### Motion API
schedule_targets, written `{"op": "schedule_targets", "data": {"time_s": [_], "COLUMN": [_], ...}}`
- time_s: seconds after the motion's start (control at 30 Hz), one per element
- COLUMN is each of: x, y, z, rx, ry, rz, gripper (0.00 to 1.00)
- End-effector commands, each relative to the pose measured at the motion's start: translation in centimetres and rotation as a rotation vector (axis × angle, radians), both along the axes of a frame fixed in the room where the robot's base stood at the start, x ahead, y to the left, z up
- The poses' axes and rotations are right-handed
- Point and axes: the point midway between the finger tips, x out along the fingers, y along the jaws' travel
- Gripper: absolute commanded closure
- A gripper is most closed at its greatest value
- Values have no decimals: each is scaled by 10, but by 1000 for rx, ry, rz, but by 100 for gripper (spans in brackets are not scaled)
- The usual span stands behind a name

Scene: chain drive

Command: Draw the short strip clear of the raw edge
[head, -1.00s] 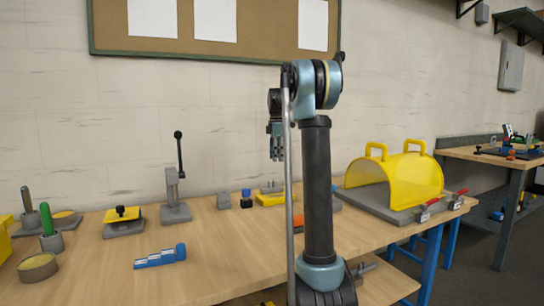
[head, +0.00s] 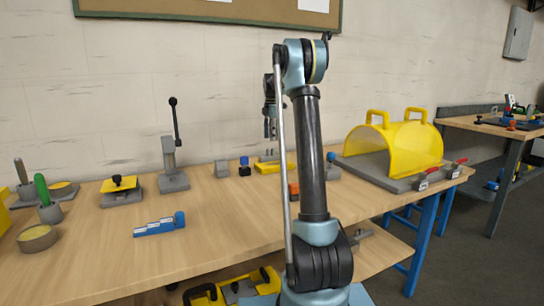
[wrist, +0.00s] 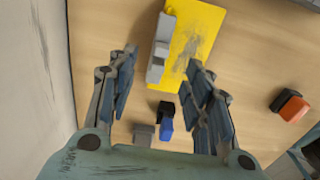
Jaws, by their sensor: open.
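My gripper (head: 270,126) hangs over the back of the wooden bench; it also shows in the wrist view (wrist: 161,58). Its fingers are apart with nothing seen held between them. A yellow plate (wrist: 205,25) with a grey bar (wrist: 161,45) along its left side lies below the fingers. The plate also shows in the head view (head: 267,168). A ragged greyish patch (wrist: 187,52) crosses the plate, and I cannot tell whether it is a mark, shadow or loose material. I cannot pick out the short strip or the raw edge for certain.
A grey block (wrist: 143,132) and a black-and-blue block (wrist: 166,120) stand near the plate. An orange-and-black block (wrist: 290,106) is right. A lever press (head: 173,165) stands left, a yellow guard (head: 405,145) right. A blue stepped block (head: 160,225) lies in front; bench wood around it is clear.

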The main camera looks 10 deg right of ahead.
Motion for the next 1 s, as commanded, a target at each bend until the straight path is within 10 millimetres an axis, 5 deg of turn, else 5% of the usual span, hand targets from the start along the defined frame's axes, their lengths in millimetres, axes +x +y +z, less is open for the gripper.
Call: {"op": "schedule_targets", "data": {"time_s": [0.6, 1.0], "x": [0, 0], "y": [0, 0], "z": [-92, -105], "rx": [0, 0], "ry": [0, 0], "rz": [0, 0], "gripper": [54, 54]}}
